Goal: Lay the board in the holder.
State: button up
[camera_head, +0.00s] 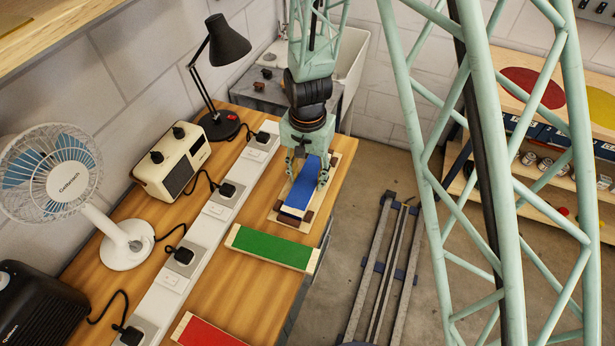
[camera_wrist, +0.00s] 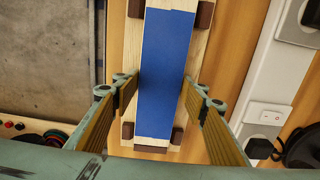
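The blue-topped board (camera_head: 308,182) lies lengthwise over the pale wooden holder (camera_head: 277,216), between its dark brown stops, at the far end of the bench. In the wrist view the blue board (camera_wrist: 165,75) runs down the middle of the holder (camera_wrist: 131,55), roughly in line with it. Whether it sits fully flat on the base I cannot tell. My gripper (camera_head: 307,178) is over the holder, pointing down. In the wrist view my gripper (camera_wrist: 160,92) is open, one finger on each side of the board, with narrow gaps to its long edges.
A green board (camera_head: 270,248) and a red board (camera_head: 205,332) lie nearer on the bench. A white socket strip (camera_head: 208,222) runs along the left, with a radio (camera_head: 172,163), a lamp (camera_head: 222,122) and a fan (camera_head: 122,243) behind it. The floor is right of the bench.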

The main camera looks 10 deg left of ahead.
jog(key=o, duration=0.4)
jog(key=shift+r, duration=0.1)
jog(key=shift+r, duration=5.9)
